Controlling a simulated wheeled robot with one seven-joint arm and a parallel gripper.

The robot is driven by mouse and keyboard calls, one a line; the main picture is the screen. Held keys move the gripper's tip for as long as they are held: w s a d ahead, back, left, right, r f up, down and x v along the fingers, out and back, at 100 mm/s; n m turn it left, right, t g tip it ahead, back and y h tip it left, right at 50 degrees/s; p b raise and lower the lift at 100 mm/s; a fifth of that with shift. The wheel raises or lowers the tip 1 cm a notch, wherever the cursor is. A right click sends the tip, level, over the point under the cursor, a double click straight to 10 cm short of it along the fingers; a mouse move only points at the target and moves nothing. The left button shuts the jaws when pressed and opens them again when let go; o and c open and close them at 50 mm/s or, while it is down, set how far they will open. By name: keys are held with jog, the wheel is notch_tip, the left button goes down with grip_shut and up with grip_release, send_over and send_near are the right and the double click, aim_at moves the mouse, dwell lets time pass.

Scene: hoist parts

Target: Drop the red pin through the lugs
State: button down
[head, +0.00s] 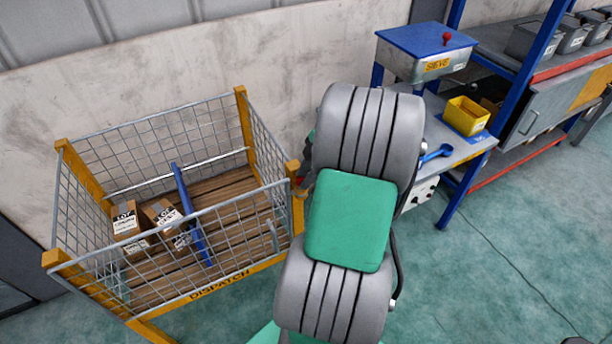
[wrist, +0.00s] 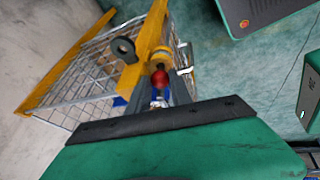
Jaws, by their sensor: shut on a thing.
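In the wrist view my gripper (wrist: 160,90) is shut on the red pin, whose round red head (wrist: 159,79) shows between the fingers. Its shank is hidden. Just beyond the head are a yellow lug (wrist: 159,57) at the cage's corner post and a dark ring (wrist: 122,50) beside it. I cannot tell whether the pin is in the lugs or only above them. In the head view my arm hides the gripper; a small red patch (head: 301,181) shows beside the cage's near right post (head: 296,205).
The mesh cage (head: 185,285) holds labelled cartons (head: 125,217) and a blue bar (head: 190,215). At right a bench carries a blue-lidded sieve box (head: 425,50) with a red knob, a yellow bin (head: 466,116) and a blue spoon-shaped tool (head: 437,152).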

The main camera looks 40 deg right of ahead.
jog(key=shift+w+f, duration=0.1)
jog(key=shift+f, duration=0.15)
jog(key=shift+f+b, duration=0.5)
jog(key=shift+b, duration=0.25)
